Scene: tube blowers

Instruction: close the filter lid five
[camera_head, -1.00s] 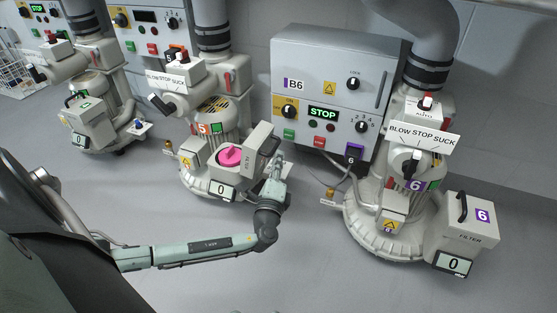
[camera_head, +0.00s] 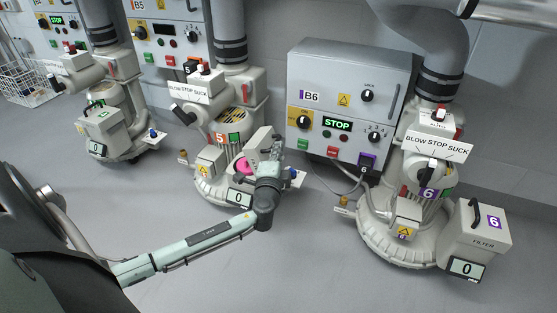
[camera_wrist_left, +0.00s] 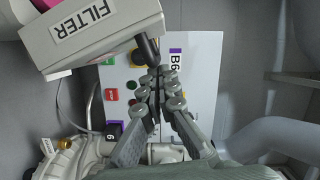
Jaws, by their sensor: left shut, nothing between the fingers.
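The filter lid (camera_head: 258,140) stands raised at the right side of the box. In the left wrist view the lid (camera_wrist_left: 95,32), marked FILTER, is at upper left, with its dark handle (camera_wrist_left: 148,49) close to my fingertips. My left gripper (camera_head: 277,148) is beside the lid's right side, shut and empty; its fingertips (camera_wrist_left: 157,74) show in the wrist view. Whether they touch the lid is unclear. My right gripper is not in view.
Blower six (camera_head: 400,225) with its closed filter box (camera_head: 477,238) stands at right. The B6 control box (camera_head: 350,95) is on the wall behind my gripper. Another blower (camera_head: 100,120) stands at left. The floor in front is clear.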

